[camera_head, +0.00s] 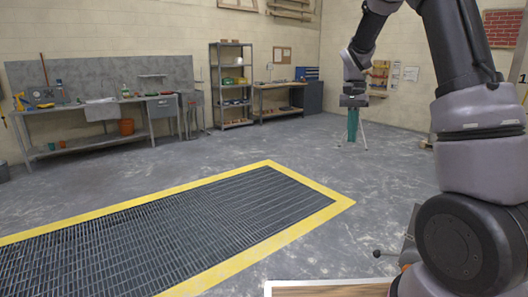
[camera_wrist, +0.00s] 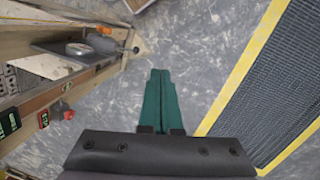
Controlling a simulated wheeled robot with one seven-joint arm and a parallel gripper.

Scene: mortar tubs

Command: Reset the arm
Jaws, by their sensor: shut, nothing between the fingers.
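My arm rises on the right of the head view and bends over at the top. My gripper (camera_head: 352,125) hangs from it, pointing down above the floor. Its green fingers are closed together with nothing between them. In the wrist view my gripper (camera_wrist: 161,88) also shows its two green fingers side by side, over bare grey floor. It touches nothing that I can see.
A yellow-edged floor grate (camera_head: 185,225) lies ahead. A workbench (camera_head: 95,110) and a shelf rack (camera_head: 232,85) stand along the walls. In the wrist view, a wooden bench (camera_wrist: 75,85) with a trowel (camera_wrist: 95,48) is left of the fingers. Open floor surrounds the grate.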

